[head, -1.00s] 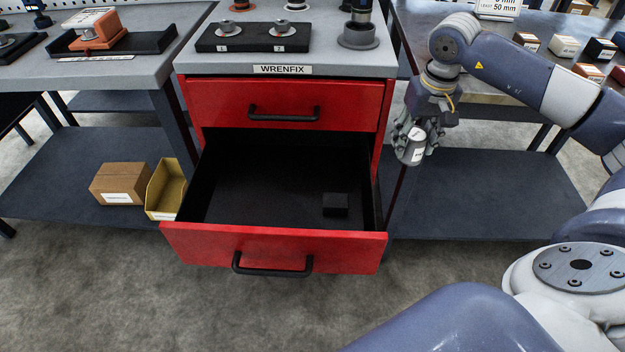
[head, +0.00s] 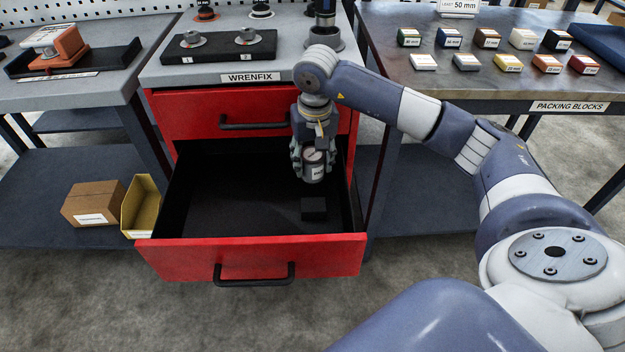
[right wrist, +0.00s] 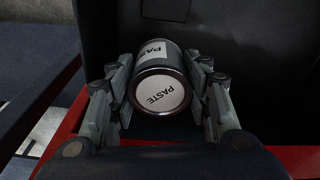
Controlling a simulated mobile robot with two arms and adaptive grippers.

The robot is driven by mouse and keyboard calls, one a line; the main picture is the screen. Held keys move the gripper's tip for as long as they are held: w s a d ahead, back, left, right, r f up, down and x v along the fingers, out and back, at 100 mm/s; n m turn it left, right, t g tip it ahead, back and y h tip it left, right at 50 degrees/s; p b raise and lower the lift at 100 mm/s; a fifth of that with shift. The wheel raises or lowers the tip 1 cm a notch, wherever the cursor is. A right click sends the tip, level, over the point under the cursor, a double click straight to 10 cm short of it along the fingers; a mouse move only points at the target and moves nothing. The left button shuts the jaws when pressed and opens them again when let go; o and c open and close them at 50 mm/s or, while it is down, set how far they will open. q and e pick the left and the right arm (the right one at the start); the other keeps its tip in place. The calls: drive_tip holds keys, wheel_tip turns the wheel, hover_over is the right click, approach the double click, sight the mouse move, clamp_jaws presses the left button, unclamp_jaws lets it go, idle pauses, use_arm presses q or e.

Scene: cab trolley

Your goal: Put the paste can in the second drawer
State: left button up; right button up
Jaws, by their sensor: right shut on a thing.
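The paste can (head: 314,168) is a small metal can with a white label. In the right wrist view its lid, marked PASTE (right wrist: 160,92), faces the camera. My right gripper (head: 313,174) is shut on the can, with fingers on both sides. It holds the can over the open second drawer (head: 250,255), toward the drawer's right side. The drawer has a red front and a black inside. A small black block (head: 314,208) lies in the drawer at the right, below and in front of the can. My left gripper is not in view.
The top drawer (head: 200,105) is shut, just behind my right gripper. The left part of the open drawer is bare. A cardboard box (head: 92,203) and a yellow bin (head: 143,205) stand on the shelf at left. The packing-block table (head: 480,85) is at right.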

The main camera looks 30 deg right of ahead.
sight(313, 157)
wheel_tip(313, 157, down, 6)
drive_tip(key=shift+a+f+b, duration=0.1)
drive_tip(key=shift+b, duration=0.3)
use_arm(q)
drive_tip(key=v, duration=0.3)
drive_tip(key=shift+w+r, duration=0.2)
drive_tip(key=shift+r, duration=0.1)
use_arm(e)
drive_tip(key=shift+f, duration=0.2)
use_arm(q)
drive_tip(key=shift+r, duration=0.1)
use_arm(e)
drive_tip(key=o, duration=1.2)
drive_tip(key=shift+f, duration=0.1)
use_arm(q)
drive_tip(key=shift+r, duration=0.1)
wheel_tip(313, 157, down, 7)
drive_tip(key=p, duration=0.2)
use_arm(e)
drive_tip(key=r, duration=0.4)
drive_tip(key=s+r, duration=0.1)
drive_tip(key=r, duration=0.7)
drive_tip(key=shift+s+a+r, duration=0.1)
drive_tip(key=shift+s+a, duration=0.05)
drive_tip(key=shift+a, duration=0.05)
